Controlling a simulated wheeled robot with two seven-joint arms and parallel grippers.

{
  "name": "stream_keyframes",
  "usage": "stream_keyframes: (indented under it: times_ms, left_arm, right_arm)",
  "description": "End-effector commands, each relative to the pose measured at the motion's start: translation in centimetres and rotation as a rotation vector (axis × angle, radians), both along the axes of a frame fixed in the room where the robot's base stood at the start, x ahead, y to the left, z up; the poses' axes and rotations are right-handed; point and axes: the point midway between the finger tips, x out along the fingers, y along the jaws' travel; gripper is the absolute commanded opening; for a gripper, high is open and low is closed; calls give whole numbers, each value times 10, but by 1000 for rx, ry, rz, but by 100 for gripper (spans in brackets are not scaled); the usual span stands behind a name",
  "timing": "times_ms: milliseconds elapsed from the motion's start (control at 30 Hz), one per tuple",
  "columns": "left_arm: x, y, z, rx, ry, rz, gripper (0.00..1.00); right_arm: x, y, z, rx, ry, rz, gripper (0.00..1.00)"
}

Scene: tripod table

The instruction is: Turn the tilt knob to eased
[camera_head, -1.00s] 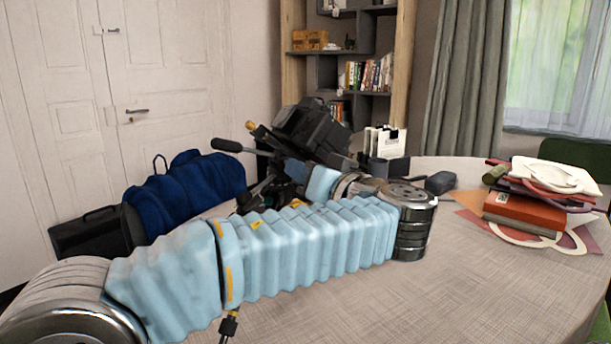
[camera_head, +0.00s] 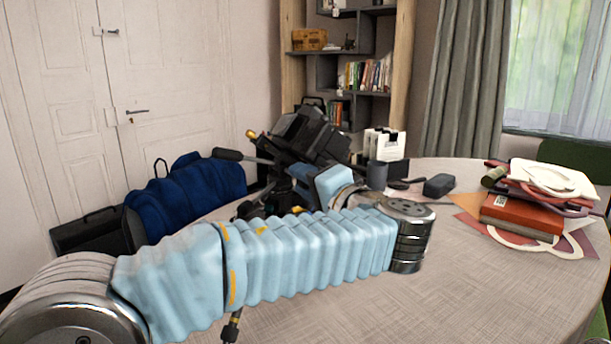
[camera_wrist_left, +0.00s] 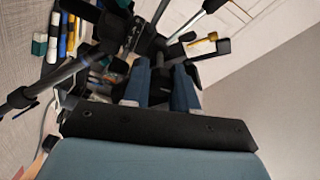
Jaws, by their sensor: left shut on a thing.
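The black tripod head with a camera (camera_head: 305,135) stands at the far left of the round table. Its long dark handle (camera_head: 228,154) points left, and a gold-tipped part (camera_head: 251,134) sticks up beside it. In the left wrist view my left gripper (camera_wrist_left: 162,68) has its two blue-grey fingers shut on a dark part of the tripod head, which looks like the tilt knob. The fingers hide most of it, and its turn setting cannot be read. My left arm hides the tripod's lower part in the head view. My right gripper is in neither view.
A red book (camera_head: 521,215) lies in a pile at the table's right. A blue bag (camera_head: 190,195) is left of the table. The table's front right is clear.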

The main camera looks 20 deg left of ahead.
Motion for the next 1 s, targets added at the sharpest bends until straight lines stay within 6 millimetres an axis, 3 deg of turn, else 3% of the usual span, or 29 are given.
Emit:
stream_keyframes:
  times_ms: [833,867,933,1000]
  left_arm:
    - [0,0,0,95,105,-1,0]
    - [0,0,0,94,105,-1,29]
    - [0,0,0,94,105,-1,38]
    - [0,0,0,94,105,-1,38]
  right_arm:
    - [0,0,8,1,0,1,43]
    - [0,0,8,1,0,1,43]
    - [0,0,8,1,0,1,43]
    - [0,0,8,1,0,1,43]
